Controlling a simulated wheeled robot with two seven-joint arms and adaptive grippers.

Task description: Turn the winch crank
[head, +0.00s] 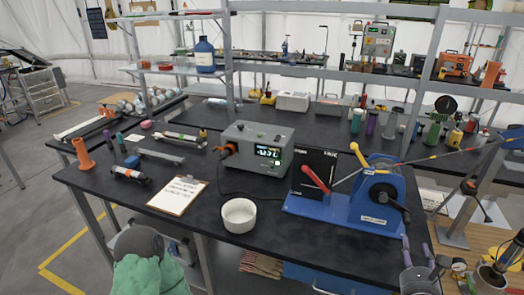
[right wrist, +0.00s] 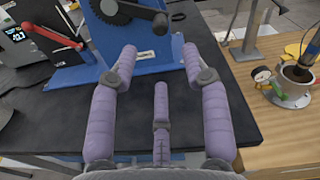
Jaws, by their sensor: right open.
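In the right wrist view the crank (right wrist: 130,11) is at the top, beyond my fingertips. My right gripper (head: 417,245) has purple padded fingers, spread open and empty. It is below and to the right of the crank, apart from it. It also fills the middle of the right wrist view (right wrist: 160,62).
A red lever (head: 316,179) stands left of the winch by a black panel. A white bowl (head: 239,215), clipboard (head: 177,195) and grey display box (head: 257,147) are on the bench (head: 262,255). A wooden table (right wrist: 275,125) with a pot (right wrist: 293,87) is at right.

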